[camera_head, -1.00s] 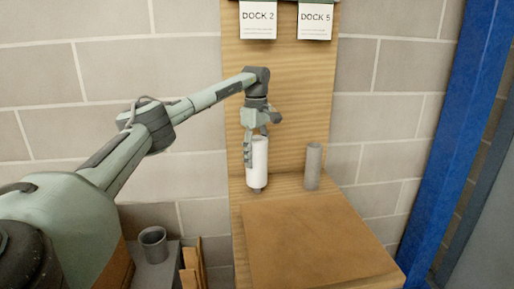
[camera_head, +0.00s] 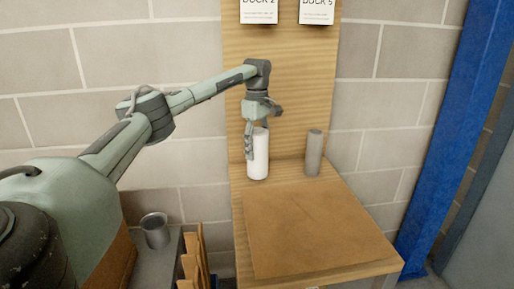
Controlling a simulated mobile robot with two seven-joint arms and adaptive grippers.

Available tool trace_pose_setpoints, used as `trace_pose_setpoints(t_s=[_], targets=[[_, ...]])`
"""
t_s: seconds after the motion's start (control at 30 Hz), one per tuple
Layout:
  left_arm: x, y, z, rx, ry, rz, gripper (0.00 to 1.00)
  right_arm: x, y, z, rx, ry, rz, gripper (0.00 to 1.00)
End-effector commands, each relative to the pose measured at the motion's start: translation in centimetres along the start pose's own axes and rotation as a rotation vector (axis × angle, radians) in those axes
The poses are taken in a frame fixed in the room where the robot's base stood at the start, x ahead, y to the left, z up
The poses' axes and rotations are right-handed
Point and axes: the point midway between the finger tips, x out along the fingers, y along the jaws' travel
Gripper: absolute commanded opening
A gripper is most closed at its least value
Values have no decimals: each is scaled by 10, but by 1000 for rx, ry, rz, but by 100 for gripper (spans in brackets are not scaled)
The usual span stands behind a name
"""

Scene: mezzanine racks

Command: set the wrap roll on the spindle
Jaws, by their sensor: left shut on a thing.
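The white wrap roll (camera_head: 259,157) stands upright at the back left of the wooden bench, its lower end at about the level of the bench top. My left gripper (camera_head: 258,132) comes down from above and is shut on the upper part of the roll. The spindle does not show now; the roll hides the spot where a dark stub showed below it before. My right gripper is not in view.
A grey cylinder (camera_head: 313,153) stands upright just right of the roll. A brown mat (camera_head: 318,228) covers the front of the bench. At lower left are a grey cup (camera_head: 154,230) and wooden slats (camera_head: 190,262). A blue post (camera_head: 457,130) stands at right.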

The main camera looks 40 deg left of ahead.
Motion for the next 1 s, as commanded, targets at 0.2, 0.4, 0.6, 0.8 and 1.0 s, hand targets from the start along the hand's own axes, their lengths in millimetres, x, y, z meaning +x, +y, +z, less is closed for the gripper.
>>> trace_pose_setpoints(t_s=[0.2, 0.4, 0.6, 0.8, 1.0], targets=[[-1, 0, 1, 1, 0, 1, 23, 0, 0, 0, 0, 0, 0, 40], [-1, 0, 1, 1, 0, 1, 23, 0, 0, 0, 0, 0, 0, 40], [-1, 0, 0, 1, 0, 1, 23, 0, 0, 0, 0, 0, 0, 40], [1, 0, 0, 1, 0, 1, 23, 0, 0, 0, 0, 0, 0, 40], [5, 0, 0, 1, 0, 1, 23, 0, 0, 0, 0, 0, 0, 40]])
